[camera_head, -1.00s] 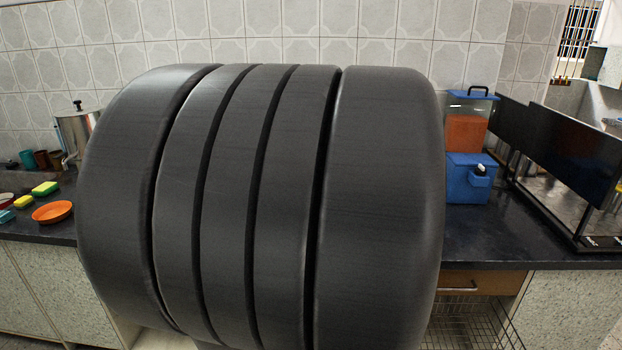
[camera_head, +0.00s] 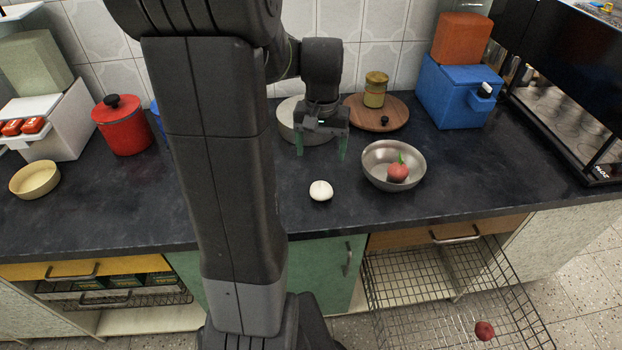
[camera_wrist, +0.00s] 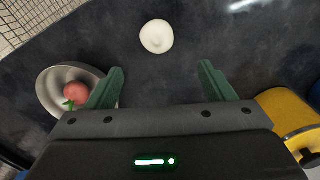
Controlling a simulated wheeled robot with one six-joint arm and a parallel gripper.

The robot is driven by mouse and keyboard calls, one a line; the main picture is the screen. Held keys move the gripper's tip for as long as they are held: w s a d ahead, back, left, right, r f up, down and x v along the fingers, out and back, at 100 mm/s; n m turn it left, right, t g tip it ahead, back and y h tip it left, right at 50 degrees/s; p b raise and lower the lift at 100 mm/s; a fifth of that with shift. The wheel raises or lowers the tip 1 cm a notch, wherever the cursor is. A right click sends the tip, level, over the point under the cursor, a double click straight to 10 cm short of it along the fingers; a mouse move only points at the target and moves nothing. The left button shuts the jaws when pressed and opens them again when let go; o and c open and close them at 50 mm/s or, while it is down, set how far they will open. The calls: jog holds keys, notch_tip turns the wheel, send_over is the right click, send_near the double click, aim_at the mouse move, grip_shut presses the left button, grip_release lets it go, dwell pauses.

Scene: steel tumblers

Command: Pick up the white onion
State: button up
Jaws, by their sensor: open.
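The white onion (camera_head: 321,190) lies on the dark countertop, left of a steel bowl, near the counter's front edge. It also shows in the wrist view (camera_wrist: 157,36), beyond the fingertips and roughly centred between them. My gripper (camera_head: 322,151) is above the counter, behind the onion as seen from the head camera. Its two green fingers are spread apart with nothing between them; the wrist view shows them open too (camera_wrist: 162,75). The onion is clear of both fingers.
A steel bowl (camera_head: 376,155) holding a red fruit (camera_head: 398,173) stands right of the onion. Behind are a grey round vessel (camera_head: 289,113) and a wooden board (camera_head: 357,115) with a jar (camera_head: 375,90). A red pot (camera_head: 122,126) stands left. The counter around the onion is clear.

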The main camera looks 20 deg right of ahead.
aim_at(322, 184)
jog(key=f, duration=1.3)
jog(key=shift+s+d, duration=0.15)
jog(key=shift+s, duration=0.1)
jog(key=shift+c, duration=0.5)
jog(key=c, duration=1)
